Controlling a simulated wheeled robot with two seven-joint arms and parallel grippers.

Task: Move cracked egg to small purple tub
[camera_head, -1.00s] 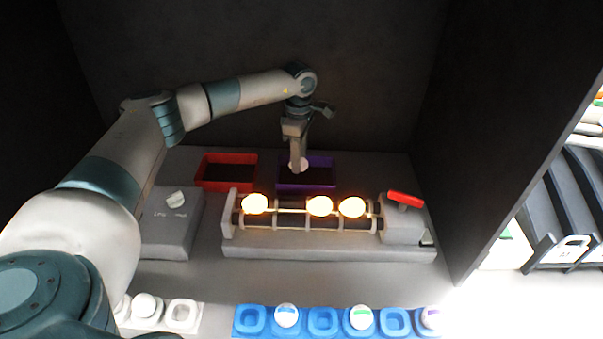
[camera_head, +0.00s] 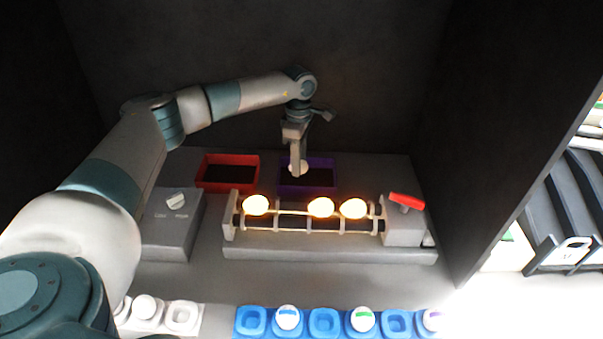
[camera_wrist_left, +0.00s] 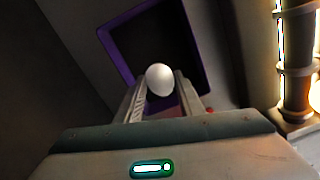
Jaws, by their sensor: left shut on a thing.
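My left gripper (camera_head: 298,168) is shut on a white egg (camera_wrist_left: 159,79), which also shows between the fingers in the head view (camera_head: 300,169). No crack shows on the side of the egg that I see. The small purple tub (camera_head: 322,187) stands at the back, right of a red tub. In the left wrist view the purple tub (camera_wrist_left: 119,20) lies beyond the egg, its dark inside behind it. The egg appears above the tub's left part; its height over it is hard to tell. My right gripper is not in view.
The red tub (camera_head: 228,187) stands to the left. In front, a roller stand (camera_head: 330,252) holds three glowing eggs (camera_head: 321,207) and has a red handle (camera_head: 407,201). A grey knob box (camera_head: 172,225) is at left. Blue (camera_head: 323,321) and white trays (camera_head: 183,317) line the front.

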